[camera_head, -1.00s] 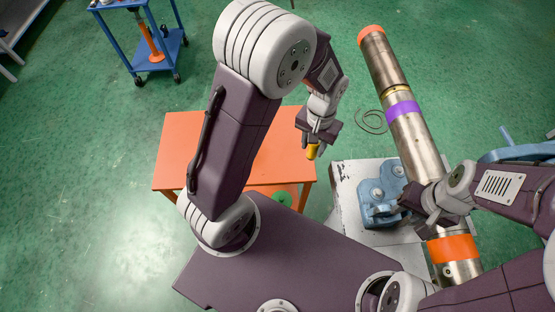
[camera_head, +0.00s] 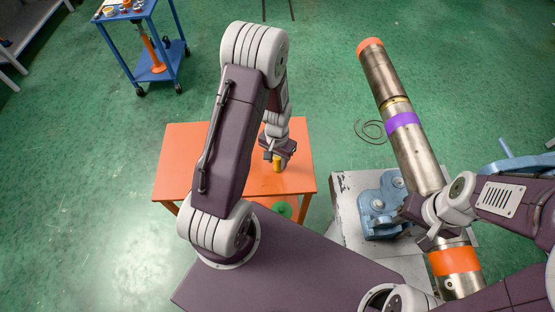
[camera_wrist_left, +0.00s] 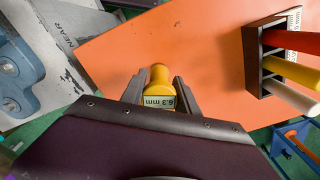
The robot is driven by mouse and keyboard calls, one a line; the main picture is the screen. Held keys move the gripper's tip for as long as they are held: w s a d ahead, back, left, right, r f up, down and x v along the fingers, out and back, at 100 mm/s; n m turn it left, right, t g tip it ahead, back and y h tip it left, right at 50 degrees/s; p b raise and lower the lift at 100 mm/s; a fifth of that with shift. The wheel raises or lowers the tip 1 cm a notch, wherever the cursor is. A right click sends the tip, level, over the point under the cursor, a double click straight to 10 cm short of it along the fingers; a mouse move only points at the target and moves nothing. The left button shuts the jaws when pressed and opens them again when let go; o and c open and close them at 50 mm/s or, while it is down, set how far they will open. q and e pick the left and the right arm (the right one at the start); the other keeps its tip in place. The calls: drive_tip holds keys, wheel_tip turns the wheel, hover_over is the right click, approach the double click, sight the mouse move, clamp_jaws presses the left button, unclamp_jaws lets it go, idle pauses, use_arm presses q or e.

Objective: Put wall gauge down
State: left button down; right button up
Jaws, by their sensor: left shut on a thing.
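The wall gauge is a yellow cylinder (camera_head: 277,165); its label in the left wrist view (camera_wrist_left: 160,100) reads "6.3 mm". My left gripper (camera_head: 278,158) is shut on it, with a finger on each side (camera_wrist_left: 159,92). The gauge is over the orange table (camera_head: 190,165); whether it touches the top I cannot tell. My right gripper (camera_head: 420,220) is beside the long metal pipe (camera_head: 424,165) near the blue vise; its fingers are not clear.
In the left wrist view a black rack (camera_wrist_left: 255,62) with red, yellow and white rods stands on the orange table (camera_wrist_left: 195,40). A blue vise (camera_head: 380,205) sits on a grey plate (camera_head: 345,190). A blue cart (camera_head: 172,60) stands at the back left.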

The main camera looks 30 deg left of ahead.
use_arm(q)
drive_tip(key=shift+s+f, duration=0.1)
drive_tip(key=shift+f, duration=0.05)
drive_tip(key=c, duration=0.9)
unclamp_jaws()
wheel_tip(320, 180, up, 12)
drive_tip(key=shift+r+p, duration=0.2)
drive_tip(key=shift+p, duration=0.2)
drive_tip(key=shift+n+t, duration=0.5)
drive_tip(key=shift+t, duration=0.1)
drive_tip(key=s+d+r, duration=0.1)
drive_tip(key=s, duration=0.1)
drive_tip(key=s+d, duration=0.2)
drive_tip(key=s, duration=0.1)
drive_tip(key=s+d+r, duration=0.1)
drive_tip(key=s+d, duration=0.1)
drive_tip(key=s, duration=0.1)
drive_tip(key=shift+r, duration=0.3)
